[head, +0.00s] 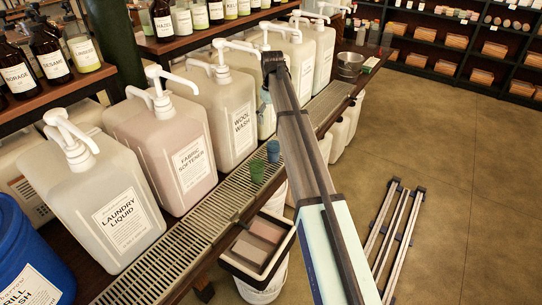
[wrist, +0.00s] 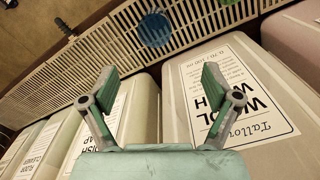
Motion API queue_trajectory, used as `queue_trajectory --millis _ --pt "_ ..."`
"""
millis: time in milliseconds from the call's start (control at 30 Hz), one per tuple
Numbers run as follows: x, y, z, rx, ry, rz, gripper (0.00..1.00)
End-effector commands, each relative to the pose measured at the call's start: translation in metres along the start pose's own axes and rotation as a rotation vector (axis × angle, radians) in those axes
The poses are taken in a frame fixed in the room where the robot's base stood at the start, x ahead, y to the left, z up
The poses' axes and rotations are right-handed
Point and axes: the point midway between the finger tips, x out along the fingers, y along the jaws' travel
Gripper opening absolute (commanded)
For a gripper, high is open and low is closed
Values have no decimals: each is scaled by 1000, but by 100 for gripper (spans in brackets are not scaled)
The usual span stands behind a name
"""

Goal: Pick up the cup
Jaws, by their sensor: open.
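A blue cup (head: 273,150) and a green cup (head: 257,171) stand side by side on the slatted drip grate (head: 215,208), in front of the wool wash container. In the wrist view the blue cup (wrist: 155,29) is at the top, beyond my fingertips and apart from them. A bit of green at the top edge there may be the green cup. My gripper (wrist: 158,82) is open and empty, its fingers spread over the gap between the wool wash and dish soap containers. In the head view my arm largely hides my gripper.
Large pump containers line the grate, including laundry liquid (head: 110,205), fabric softener (head: 170,150) and wool wash (head: 232,112). A bin (head: 258,250) stands below the grate's front. Metal bowls (head: 349,64) sit at the far end.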

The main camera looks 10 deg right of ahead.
Motion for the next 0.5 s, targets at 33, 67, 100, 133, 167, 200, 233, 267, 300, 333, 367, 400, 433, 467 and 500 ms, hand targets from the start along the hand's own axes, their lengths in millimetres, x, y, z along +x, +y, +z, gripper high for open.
queue_trajectory --millis 33,67,100,133,167,200,233,267,300,333,367,400,433,467,500 --pt "6 0 2 0 -3 -1 88" --pt "11 0 2 0 -3 -1 88" --pt "18 -1 2 0 -2 -1 88" --pt "24 0 2 1 -3 -1 88" --pt "30 0 2 1 -3 -1 88" --pt "37 0 2 1 -3 -1 88" --pt "44 0 2 1 -3 -1 88" --pt "50 0 2 1 -3 -1 88" --pt "57 0 2 1 -3 -1 88" --pt "64 0 2 1 -3 -1 88" --pt "70 0 2 1 -3 -1 88" --pt "77 0 2 1 -3 -1 88" --pt "82 0 2 1 -2 -1 88" --pt "88 0 2 2 -2 -1 88" --pt "94 0 2 2 -2 -1 88"
